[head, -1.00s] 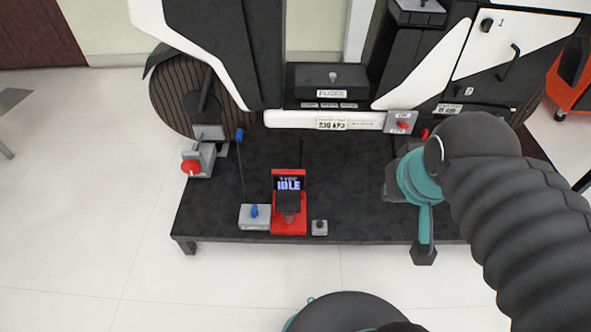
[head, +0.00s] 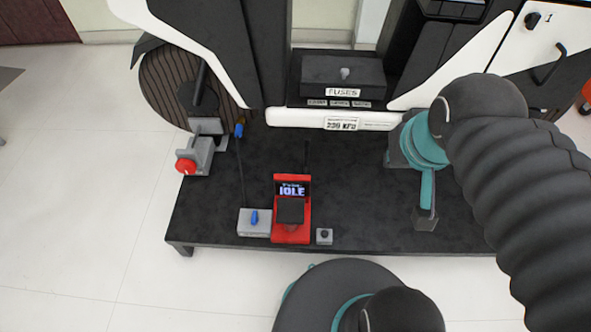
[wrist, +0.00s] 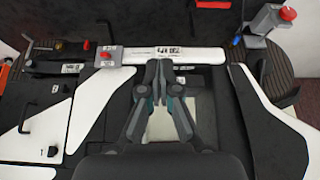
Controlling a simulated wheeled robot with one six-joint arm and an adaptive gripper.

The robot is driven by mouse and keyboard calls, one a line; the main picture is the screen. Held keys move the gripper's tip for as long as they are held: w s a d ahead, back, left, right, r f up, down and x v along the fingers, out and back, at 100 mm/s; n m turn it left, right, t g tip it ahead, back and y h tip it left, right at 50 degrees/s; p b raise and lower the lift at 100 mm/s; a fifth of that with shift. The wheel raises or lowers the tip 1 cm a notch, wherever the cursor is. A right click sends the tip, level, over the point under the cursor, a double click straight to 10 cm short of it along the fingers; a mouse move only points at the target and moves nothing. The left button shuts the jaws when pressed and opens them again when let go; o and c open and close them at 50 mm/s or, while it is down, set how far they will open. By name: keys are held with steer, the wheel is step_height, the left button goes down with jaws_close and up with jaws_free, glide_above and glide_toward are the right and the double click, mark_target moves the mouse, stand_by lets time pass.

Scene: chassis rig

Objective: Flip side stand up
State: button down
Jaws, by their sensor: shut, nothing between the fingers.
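I cannot tell for sure which part is the side stand. A thin dark rod with a blue tip (head: 239,131) rises from the black base on the left, near the ribbed wheel; it is the likeliest candidate, and its foot is unclear. A blue tip (wrist: 237,40) also shows at the upper right in the wrist view. My gripper (wrist: 163,66) is shut and empty in the wrist view, over the rig's middle and apart from the blue tip.
A red tester (head: 291,233) reading IDLE stands at the base's front, beside a grey block with a blue knob (head: 254,217). A red-knobbed clamp (head: 186,166) is at left. The fuse box (head: 343,75) and white bar (head: 300,117) stand behind. Mid-base is largely clear.

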mark_target(306, 162)
steer(key=w+a+f+n+g+h+b, duration=0.1)
steer(key=w+a+f+n+g+b, duration=0.1)
steer(key=w+a+f+n, duration=0.6)
steer(key=w+a+f+n+g+h+b, duration=0.1)
steer(key=w+a+f+g+b, duration=0.15)
steer(key=w, duration=0.95)
steer(key=w+a+f+n+h, duration=0.1)
steer(key=w+a+f+n, duration=0.1)
steer(key=f, duration=0.6)
steer(key=w+a+f+n+g+h+b, duration=0.1)
steer(key=w+a+f+n, duration=0.2)
steer(key=a+f, duration=0.4)
steer(key=w+a+f+n+h+b, duration=0.1)
steer(key=w+a+f+n, duration=0.2)
steer(key=f, duration=0.7)
steer(key=shift+w+a+f+n, duration=0.15)
steer(key=shift+a+f+n, duration=0.2)
steer(key=shift+a, duration=0.55)
steer(key=b+x, duration=0.1)
steer(key=x, duration=0.9)
steer(key=shift+b, duration=0.3)
steer(key=shift+d+r, duration=0.15)
steer(key=shift+d, duration=0.4)
steer(key=shift+d+r, duration=0.15)
steer(key=shift+d, duration=0.45)
steer(key=shift+d+r, duration=0.15)
steer(key=shift+d, duration=0.7)
